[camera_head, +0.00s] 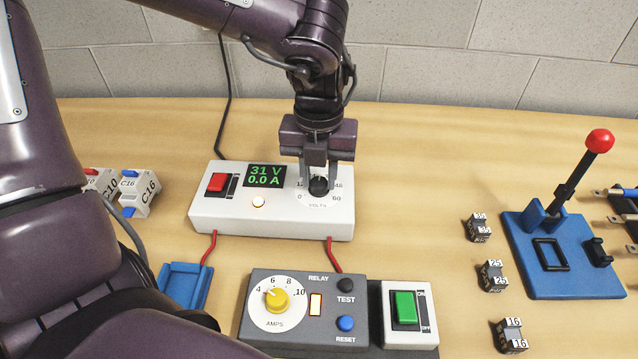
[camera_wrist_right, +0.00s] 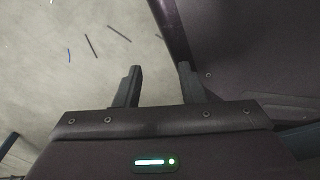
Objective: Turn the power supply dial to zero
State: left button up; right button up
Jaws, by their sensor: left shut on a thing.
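The white power supply (camera_head: 272,222) stands on the wooden bench in the head view. Its green display (camera_head: 265,175) reads 31 V and 0.0 A. Its black voltage dial (camera_head: 318,187) sits on a round white scale with 12, 48 and 60 showing; the rest of the scale is partly hidden. My left gripper (camera_head: 319,180) points down from above and is shut on the dial. The dial's pointer is too small to read. My right gripper (camera_wrist_right: 158,88) shows in the right wrist view, open and empty, above the floor.
A relay box (camera_head: 302,310) with a yellow amps knob (camera_head: 277,299) and a green switch (camera_head: 404,307) stand in front. A blue lever base (camera_head: 565,255) with a red-knobbed lever (camera_head: 599,141) is at right. Small dark blocks (camera_head: 492,276) lie between; white breakers (camera_head: 138,191) lie left.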

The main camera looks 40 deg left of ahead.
aim_at(319, 181)
pick_arm(q)
jog(key=n+b, duration=0.2)
jog(key=n, duration=0.3)
jog(key=n+b, duration=0.3)
jog(key=n, duration=0.2)
jog(key=shift+f, duration=0.1)
jog(key=shift+n+b, duration=0.45)
jog(key=shift+n, duration=0.35)
jog(key=shift+n+b, duration=0.3)
jog(key=shift+n, duration=0.4)
jog(key=shift+n+b, duration=0.8)
jog(key=shift+n, duration=0.5)
jog(key=o, duration=1.7)
pick_arm(e)
jog(key=w+a+r, duration=0.2)
jog(key=w+r, duration=0.2)
jog(key=w, duration=0.3)
jog(key=w+a+r, duration=0.2)
jog(key=w+r, duration=0.3)
jog(key=w, duration=0.1)
jog(key=shift+w+a+r, duration=0.25)
jog(key=shift+w+a, duration=0.05)
jog(key=shift+w, duration=0.05)
pick_arm(q)
jog(key=shift+r, duration=0.25)
pick_arm(e)
jog(key=shift+w+r, duration=0.1)
